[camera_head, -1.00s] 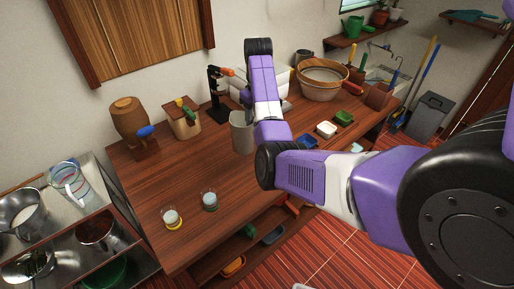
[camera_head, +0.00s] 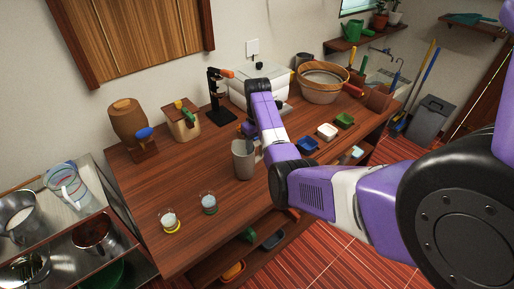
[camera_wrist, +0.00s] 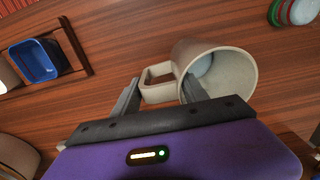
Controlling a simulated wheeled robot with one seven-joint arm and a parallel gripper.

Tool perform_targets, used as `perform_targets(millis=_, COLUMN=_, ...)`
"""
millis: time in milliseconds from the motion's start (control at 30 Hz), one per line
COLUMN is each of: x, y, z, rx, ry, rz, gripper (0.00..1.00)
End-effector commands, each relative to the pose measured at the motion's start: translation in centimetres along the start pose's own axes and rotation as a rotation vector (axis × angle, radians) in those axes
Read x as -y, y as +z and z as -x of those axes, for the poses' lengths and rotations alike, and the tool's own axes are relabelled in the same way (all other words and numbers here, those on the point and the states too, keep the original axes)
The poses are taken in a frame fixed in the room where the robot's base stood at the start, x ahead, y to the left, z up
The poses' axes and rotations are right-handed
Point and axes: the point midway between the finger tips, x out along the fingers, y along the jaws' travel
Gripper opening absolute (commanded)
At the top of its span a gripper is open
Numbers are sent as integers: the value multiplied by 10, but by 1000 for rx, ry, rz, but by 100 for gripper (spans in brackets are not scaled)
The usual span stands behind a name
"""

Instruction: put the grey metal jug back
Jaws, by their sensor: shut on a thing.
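The grey metal jug (camera_head: 243,162) stands upright over the middle of the wooden counter, left of my forearm. I cannot tell whether its base touches the wood. In the wrist view the jug (camera_wrist: 232,75) shows its open mouth, with a pale bluish patch inside. Its square handle (camera_wrist: 146,75) lies between the two fingers of my gripper (camera_wrist: 160,92), which is shut on it. In the head view the fingers are mostly hidden by the arm and jug.
Two small glasses (camera_head: 168,220) (camera_head: 208,203) stand on the counter's front left. Blue (camera_head: 308,146), white (camera_head: 327,131) and green (camera_head: 344,120) trays lie to the right. A black stand (camera_head: 218,100), white box (camera_head: 270,92) and wooden tub (camera_head: 323,82) line the back. The left counter (camera_head: 135,200) is clear.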

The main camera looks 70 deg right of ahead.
Motion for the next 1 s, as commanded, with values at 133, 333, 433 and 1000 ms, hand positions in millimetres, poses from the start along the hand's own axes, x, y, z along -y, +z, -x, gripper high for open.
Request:
perform_targets(millis=133, x=0, y=0, z=-6, rx=-2, ry=0, rz=0, gripper=0)
perform_targets(millis=333, x=0, y=0, z=-6, rx=-2, ry=0, rz=0, gripper=0)
perform_targets(millis=433, x=0, y=0, z=-8, rx=-2, ry=0, rz=0, gripper=0)
perform_targets(millis=1000, x=0, y=0, z=-4, rx=-1, ry=0, rz=0, gripper=73)
